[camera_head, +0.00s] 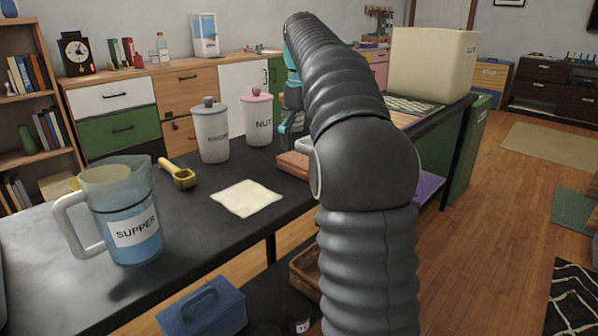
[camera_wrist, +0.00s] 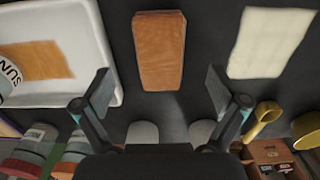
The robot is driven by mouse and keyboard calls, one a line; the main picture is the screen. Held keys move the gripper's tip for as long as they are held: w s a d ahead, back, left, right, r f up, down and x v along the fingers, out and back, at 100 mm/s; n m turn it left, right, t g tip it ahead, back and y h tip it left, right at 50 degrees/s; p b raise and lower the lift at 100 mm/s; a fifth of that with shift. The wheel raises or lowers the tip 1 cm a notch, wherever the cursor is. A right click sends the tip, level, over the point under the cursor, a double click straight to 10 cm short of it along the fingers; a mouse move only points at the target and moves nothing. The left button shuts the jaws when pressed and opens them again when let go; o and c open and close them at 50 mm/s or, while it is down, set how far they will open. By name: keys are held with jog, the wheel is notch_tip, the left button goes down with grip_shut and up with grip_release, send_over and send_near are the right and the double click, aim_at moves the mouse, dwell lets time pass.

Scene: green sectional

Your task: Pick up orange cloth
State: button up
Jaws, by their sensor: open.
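A thick orange-brown folded cloth (camera_wrist: 159,48) lies on the dark tabletop at the top middle of the wrist view. In the head view it shows partly (camera_head: 293,165), with my arm covering its right side. My gripper (camera_wrist: 159,90) is open and empty, its two fingers apart. In the picture the cloth lies between and beyond the fingertips; I cannot tell the height gap. In the head view my gripper (camera_head: 288,127) is partly hidden by my arm, above and behind the cloth.
A white tray (camera_wrist: 108,62) holding a flat orange patch is left of the cloth. A cream cloth (camera_head: 246,198) lies to the other side, near a yellow scoop (camera_head: 178,174). A white canister (camera_head: 212,132), a NUT canister (camera_head: 257,118) and a jug (camera_head: 125,215) stand on the table.

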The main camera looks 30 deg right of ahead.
aim_at(302, 161)
jog(key=shift+w+f+b, duration=0.1)
jog(key=shift+f+b, duration=0.8)
jog(key=shift+f, duration=2)
jog(key=c, duration=1.1)
